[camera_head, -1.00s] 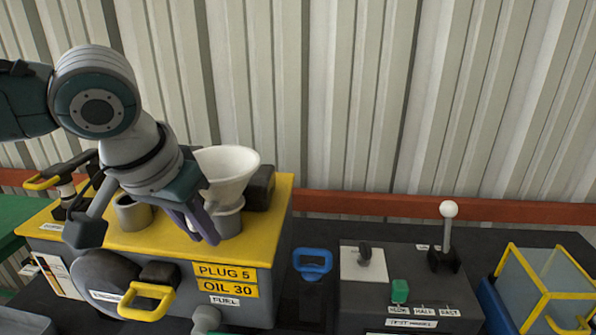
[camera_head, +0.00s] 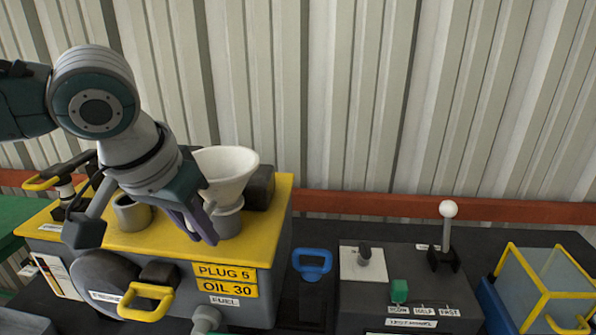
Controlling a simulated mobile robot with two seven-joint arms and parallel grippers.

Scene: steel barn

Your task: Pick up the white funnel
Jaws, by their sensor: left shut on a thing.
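The white funnel (camera_head: 228,172) stands upright, its wide mouth up, over a grey round neck (camera_head: 227,222) on top of the yellow-topped engine box (camera_head: 170,238). My left gripper (camera_head: 206,230) comes down from the left and is shut on the funnel at its left front side. Its fingers hide part of the funnel's lower cone, and the spout is not visible. I cannot tell whether the funnel still touches the neck. My right gripper is not in view.
A second grey neck (camera_head: 132,213) is left of the gripper. A dark block (camera_head: 260,187) stands close to the funnel's right. A control box with a white-knobbed lever (camera_head: 448,210) and a yellow-framed clear bin (camera_head: 550,285) are further right. The corrugated wall is behind.

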